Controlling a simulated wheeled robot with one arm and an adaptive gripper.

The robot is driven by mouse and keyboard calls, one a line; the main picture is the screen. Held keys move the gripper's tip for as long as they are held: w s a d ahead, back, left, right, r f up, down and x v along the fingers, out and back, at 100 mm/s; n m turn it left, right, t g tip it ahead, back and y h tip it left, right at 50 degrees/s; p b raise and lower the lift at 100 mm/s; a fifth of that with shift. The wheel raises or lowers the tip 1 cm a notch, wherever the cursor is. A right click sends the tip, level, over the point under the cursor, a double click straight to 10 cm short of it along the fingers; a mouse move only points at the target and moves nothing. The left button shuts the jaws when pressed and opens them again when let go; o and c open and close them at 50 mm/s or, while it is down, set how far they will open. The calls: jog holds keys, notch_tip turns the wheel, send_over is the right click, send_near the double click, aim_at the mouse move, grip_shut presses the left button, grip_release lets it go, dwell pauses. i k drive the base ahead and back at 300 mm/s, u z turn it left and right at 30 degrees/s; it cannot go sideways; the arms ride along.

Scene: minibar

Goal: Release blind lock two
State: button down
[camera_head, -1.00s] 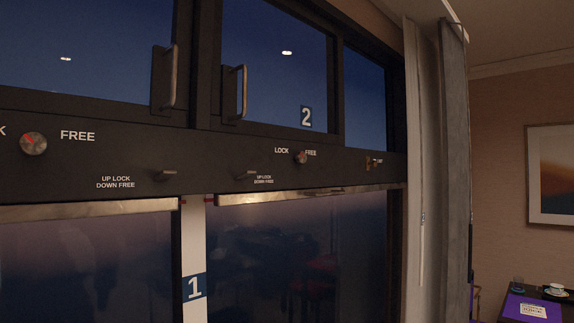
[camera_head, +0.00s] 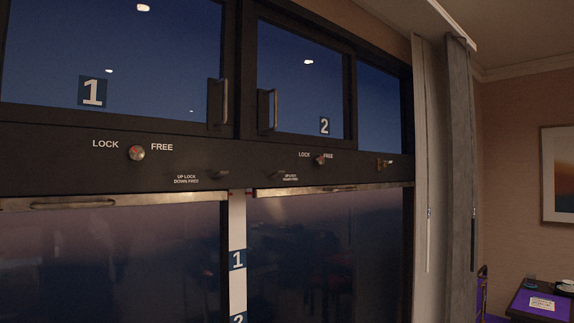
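Under the window panel marked 2 (camera_head: 324,126), a small lever (camera_head: 279,175) sticks out of the dark rail (camera_head: 355,172), left of an UP LOCK / DOWN FREE label (camera_head: 291,176). Whether it is up or down is too small to tell. Just below runs the pale metal bar (camera_head: 335,189) of the right-hand blind. A round knob (camera_head: 320,160) with a red mark sits between LOCK and FREE to the upper right of the lever. A similar lever (camera_head: 217,174) is under window 1 (camera_head: 92,91). My gripper is not in view.
Upright window handles (camera_head: 267,110) stand at the middle frame. Another knob (camera_head: 136,153) is on the left and a small latch (camera_head: 386,162) on the right. Curtains (camera_head: 459,150) hang at the right, beside a table (camera_head: 530,305) with a purple top.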

aim_at(291, 191)
jog(key=u, duration=1.05)
jog(key=i, duration=0.5)
jog(key=z, duration=0.05)
